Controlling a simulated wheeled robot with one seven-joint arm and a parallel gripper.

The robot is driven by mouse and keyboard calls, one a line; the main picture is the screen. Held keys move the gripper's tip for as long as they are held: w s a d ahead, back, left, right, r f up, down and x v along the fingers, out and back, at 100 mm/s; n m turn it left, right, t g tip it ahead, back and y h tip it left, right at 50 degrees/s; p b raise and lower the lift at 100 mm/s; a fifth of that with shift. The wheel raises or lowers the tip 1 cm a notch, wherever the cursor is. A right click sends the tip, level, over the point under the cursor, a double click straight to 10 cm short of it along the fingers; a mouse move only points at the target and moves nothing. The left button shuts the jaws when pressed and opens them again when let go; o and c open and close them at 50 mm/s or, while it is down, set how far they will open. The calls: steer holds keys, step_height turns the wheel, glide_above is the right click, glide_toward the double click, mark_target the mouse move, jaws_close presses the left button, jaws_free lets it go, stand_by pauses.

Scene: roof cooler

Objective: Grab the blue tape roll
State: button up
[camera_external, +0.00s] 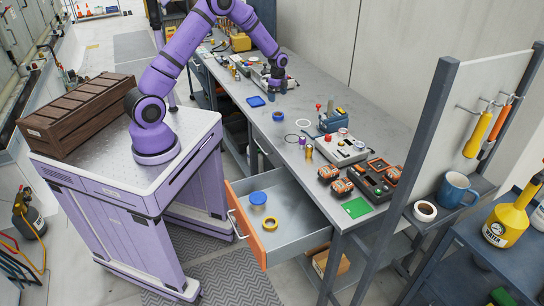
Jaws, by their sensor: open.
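A small blue ring that looks like the blue tape roll (278,116) lies flat on the grey workbench (300,97), near its front edge. My gripper (275,88) is over the bench, behind the blue roll and apart from it. It is open and points down. Small items stand close to its left, and its fingertips are small in this view, so I cannot tell whether anything is between them.

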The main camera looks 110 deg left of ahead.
mark_target(278, 113)
steer(key=f, duration=1)
steer(key=shift+d+f, duration=0.2)
steer(key=shift+f, duration=0.1)
steer(key=shift+w, duration=0.1)
steer(key=c, duration=1)
